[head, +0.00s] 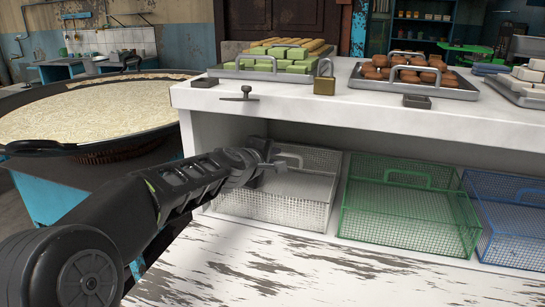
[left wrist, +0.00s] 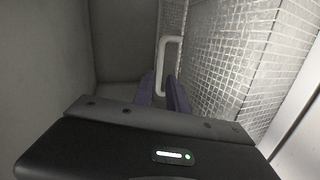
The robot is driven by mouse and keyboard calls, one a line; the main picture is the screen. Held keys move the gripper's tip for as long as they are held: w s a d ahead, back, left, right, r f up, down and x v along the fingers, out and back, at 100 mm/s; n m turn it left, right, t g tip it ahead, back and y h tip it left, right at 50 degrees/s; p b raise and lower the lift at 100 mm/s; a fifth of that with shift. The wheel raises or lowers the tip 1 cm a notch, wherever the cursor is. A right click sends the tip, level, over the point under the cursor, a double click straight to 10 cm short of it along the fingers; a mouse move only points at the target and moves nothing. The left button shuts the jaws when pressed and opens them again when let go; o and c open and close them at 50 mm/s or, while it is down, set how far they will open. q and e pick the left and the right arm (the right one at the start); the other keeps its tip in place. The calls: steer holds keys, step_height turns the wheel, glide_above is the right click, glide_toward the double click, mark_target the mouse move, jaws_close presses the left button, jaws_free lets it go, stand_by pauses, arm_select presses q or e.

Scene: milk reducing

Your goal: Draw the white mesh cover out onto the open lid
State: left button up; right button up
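The white mesh cover (head: 300,207) stands in the shelf space under the white counter, at the left of a row of mesh covers. Its pale handle shows upright in the left wrist view (left wrist: 171,41), with its mesh wall (left wrist: 232,62) to the right. My left gripper (head: 287,161) reaches in from the left at the cover's upper left edge. In the left wrist view its two dark fingers (left wrist: 164,82) stand slightly apart, with the handle's lower part showing between them. I cannot tell whether they touch it. The open lid (head: 330,268) is the worn white surface in front. My right gripper is out of view.
A green mesh cover (head: 405,222) and a blue one (head: 510,228) stand to the right. The counter (head: 205,97) overhangs the covers and holds trays of sweets and a padlock (head: 325,82). A large round pan (head: 85,112) is at the left. The worn surface is clear.

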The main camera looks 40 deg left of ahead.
mark_target(281, 155)
arm_select(q)
steer(key=shift+x, duration=3.8)
steer(key=shift+c, duration=0.2)
jaws_close()
steer(key=shift+f, duration=0.1)
